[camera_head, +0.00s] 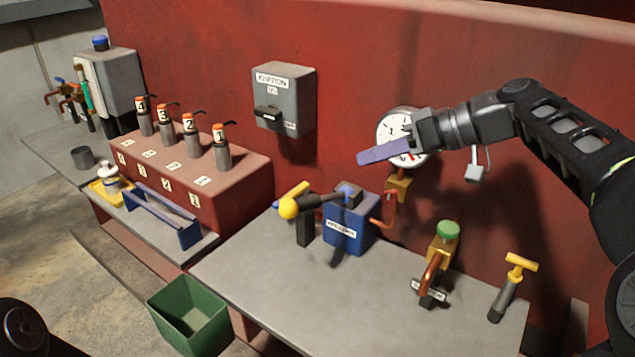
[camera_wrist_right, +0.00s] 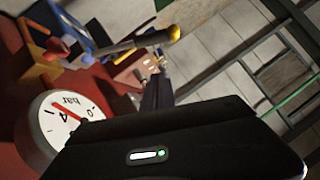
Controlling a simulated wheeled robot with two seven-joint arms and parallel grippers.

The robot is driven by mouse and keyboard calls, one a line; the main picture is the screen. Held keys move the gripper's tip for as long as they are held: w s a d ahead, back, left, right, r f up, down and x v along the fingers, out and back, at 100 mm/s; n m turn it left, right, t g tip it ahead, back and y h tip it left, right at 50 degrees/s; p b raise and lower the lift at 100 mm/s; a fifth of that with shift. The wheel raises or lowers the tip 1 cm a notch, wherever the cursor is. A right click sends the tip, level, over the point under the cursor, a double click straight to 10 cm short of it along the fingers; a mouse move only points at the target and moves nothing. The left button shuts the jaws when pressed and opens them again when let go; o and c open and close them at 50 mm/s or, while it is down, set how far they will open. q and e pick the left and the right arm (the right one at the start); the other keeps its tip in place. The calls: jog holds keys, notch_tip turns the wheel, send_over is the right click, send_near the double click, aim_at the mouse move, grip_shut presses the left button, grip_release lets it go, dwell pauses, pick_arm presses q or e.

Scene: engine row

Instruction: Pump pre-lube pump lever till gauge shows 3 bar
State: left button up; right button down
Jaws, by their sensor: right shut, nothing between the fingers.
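The blue pre-lube pump (camera_head: 345,232) stands on the grey bench. Its dark lever (camera_head: 318,201) points left and slightly down, ending in a yellow knob (camera_head: 289,208). That gripper is shut and empty, above the pump and apart from the lever. In the right wrist view the gauge (camera_wrist_right: 55,128) shows "bar" and a red needle, but I cannot read the value surely. The lever's yellow end (camera_wrist_right: 173,33) also shows there. My left gripper is out of view.
A green-topped valve (camera_head: 446,230) and a yellow T-handle (camera_head: 520,262) stand right of the pump. A grey wall box (camera_head: 285,97) hangs above. Several numbered injectors stand on a red block (camera_head: 230,190) at left. A green bin (camera_head: 188,314) sits below the bench front.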

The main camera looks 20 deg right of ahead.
jog(key=p, duration=0.3)
send_over(320, 200)
jog(key=s, duration=0.2)
notch_tip(320, 200, down, 5)
jog(key=shift+s+a+f, duration=0.15)
jog(key=shift+a+f, duration=0.05)
jog(key=shift+f, duration=0.4)
jog(key=shift+s+a+f, duration=0.1)
jog(key=shift+a+f, duration=0.1)
jog(key=shift+f, duration=0.45)
jog(key=shift+s+a+f, duration=0.15)
jog(key=shift+a+f, duration=0.05)
jog(key=shift+f, duration=0.4)
